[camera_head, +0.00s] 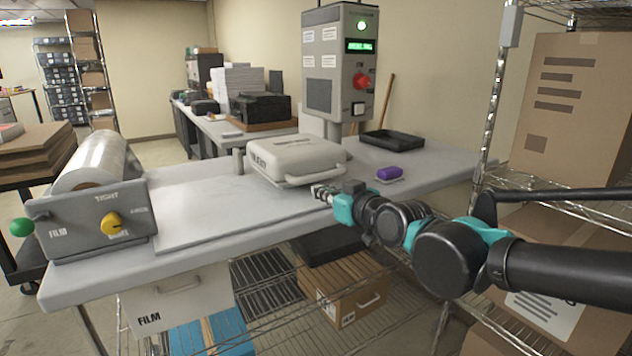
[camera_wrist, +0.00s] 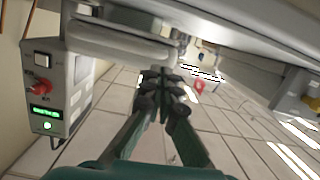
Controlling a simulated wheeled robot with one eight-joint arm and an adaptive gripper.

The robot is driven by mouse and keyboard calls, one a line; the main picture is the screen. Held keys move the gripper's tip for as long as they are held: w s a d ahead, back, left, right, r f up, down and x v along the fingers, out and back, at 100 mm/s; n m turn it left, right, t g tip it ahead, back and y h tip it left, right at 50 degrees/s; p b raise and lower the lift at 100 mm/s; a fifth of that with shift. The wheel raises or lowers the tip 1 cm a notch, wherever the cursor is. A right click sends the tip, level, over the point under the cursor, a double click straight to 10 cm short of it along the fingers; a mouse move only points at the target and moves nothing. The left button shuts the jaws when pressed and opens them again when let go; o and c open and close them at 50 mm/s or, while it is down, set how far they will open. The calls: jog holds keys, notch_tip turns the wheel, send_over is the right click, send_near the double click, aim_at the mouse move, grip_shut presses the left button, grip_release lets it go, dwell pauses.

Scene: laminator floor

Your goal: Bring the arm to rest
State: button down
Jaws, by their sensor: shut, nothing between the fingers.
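My arm comes in from the right edge in the head view and stretches left over the front of the grey bench (camera_head: 215,200). The laminator's pale body (camera_wrist: 120,45) shows at the upper left of that view.
A control box (camera_head: 338,65) with a green display and red knob stands behind. A purple block (camera_head: 389,173) and a black tray (camera_head: 392,141) lie right of the laminator. A film roll unit (camera_head: 95,205) is at the left. A wire rack (camera_head: 489,120) with cartons stands at the right.

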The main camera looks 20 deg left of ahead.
jog(key=w+d+f+m+g+h, duration=0.1)
jog(key=w+d+f+m+h, duration=0.2)
jog(key=d+f, duration=0.6)
jog(key=w+d+f+m+h, duration=0.2)
jog(key=d+f+h, duration=0.2)
jog(key=d+f, duration=0.5)
jog(key=s+d+f+m+g+h, duration=0.2)
jog(key=s+d+f, duration=0.3)
jog(key=d, duration=0.5)
jog(key=s+d+f+m+g+h, duration=0.3)
jog(key=s+d+f, duration=0.3)
jog(key=d+f, duration=0.3)
jog(key=shift+d+m, duration=0.4)
jog(key=shift+d, duration=0.8)
jog(key=shift+r, duration=0.1)
